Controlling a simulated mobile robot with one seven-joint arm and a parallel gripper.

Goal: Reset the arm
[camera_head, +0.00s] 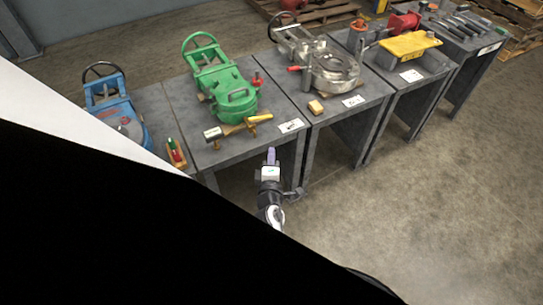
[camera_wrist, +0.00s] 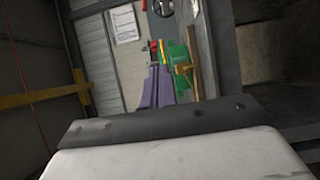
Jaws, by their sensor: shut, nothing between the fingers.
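My gripper (camera_head: 271,156) is in front of the row of grey tables, near the front edge of the table with the green machine. Its purple fingers are together with nothing between them. In the wrist view, the purple fingers (camera_wrist: 157,88) show against a green thing and a light wall panel; the white wrist housing fills the bottom. A large black and white shape hides the lower left of the head view.
A green machine (camera_head: 223,85), a hammer (camera_head: 240,126), a blue machine (camera_head: 113,108), a silver round part (camera_head: 335,70) and a yellow part (camera_head: 410,45) sit on the tables. Pallets (camera_head: 320,14) stand behind. The concrete floor (camera_head: 440,200) at right is clear.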

